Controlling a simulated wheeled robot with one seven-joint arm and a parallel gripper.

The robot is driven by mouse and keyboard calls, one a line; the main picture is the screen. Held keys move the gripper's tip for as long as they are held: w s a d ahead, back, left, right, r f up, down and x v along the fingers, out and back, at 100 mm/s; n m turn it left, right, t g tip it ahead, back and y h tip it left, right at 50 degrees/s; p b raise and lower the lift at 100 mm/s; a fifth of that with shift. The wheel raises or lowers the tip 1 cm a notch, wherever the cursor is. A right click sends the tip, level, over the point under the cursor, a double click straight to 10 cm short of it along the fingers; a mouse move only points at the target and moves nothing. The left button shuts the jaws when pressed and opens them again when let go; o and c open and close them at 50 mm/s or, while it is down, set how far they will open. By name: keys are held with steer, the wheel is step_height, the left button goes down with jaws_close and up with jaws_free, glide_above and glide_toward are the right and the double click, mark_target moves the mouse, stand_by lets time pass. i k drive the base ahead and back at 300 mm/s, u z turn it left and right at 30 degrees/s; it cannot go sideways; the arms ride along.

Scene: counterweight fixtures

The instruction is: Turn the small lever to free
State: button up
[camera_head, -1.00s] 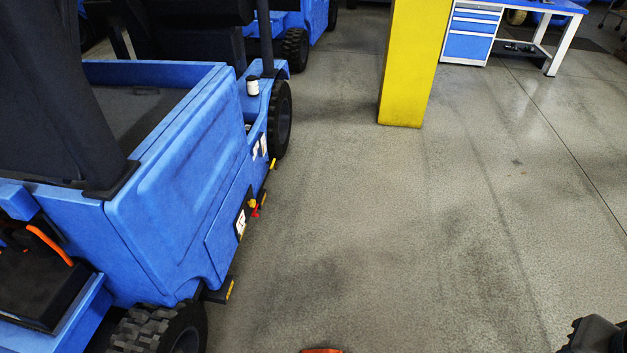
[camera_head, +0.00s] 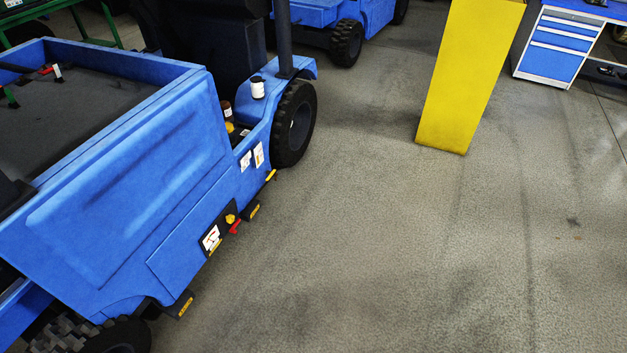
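A small red lever (camera_head: 234,228) sits low on the side of a blue vehicle (camera_head: 120,190), on a small dark panel. A yellow knob (camera_head: 230,218) is right above it, and a white label plate (camera_head: 211,240) is to its left. The lever is small here, and its exact setting is hard to tell. My gripper is not in view.
A yellow column (camera_head: 465,80) stands on the floor at upper right. A blue drawer cabinet (camera_head: 556,45) is behind it. Black wheels (camera_head: 294,124) and a low step (camera_head: 180,305) edge the vehicle. The grey floor (camera_head: 370,240) right of the vehicle is clear.

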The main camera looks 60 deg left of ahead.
mark_target(237, 218)
steer(key=i, duration=0.7)
steer(key=u, duration=2.85)
steer(key=i, duration=1.65)
